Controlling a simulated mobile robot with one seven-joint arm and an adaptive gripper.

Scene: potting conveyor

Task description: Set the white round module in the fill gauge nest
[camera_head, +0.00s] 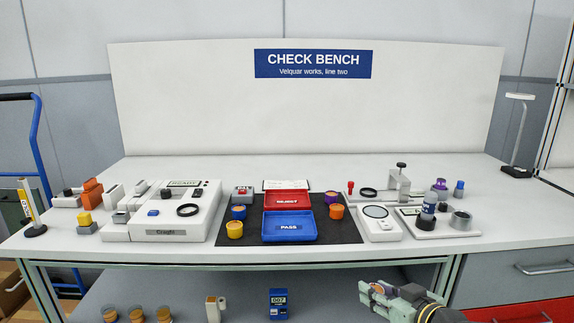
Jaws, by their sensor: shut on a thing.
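My gripper (380,291) is in front of the bench, low and right of centre, below the bench top's front edge. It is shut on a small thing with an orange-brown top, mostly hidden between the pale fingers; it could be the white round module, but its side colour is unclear. No label for the fill gauge is readable. A white device (168,233) at left has a black ring (188,210) on top. Another black ring (368,192) is by a small press stand (402,182) at right. The rings look empty.
A black mat (340,236) holds a red REJECT tray (287,201), a blue PASS tray (289,239) and several coloured round modules. More modules (136,314) are on the lower shelf. The bench's front strip is clear.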

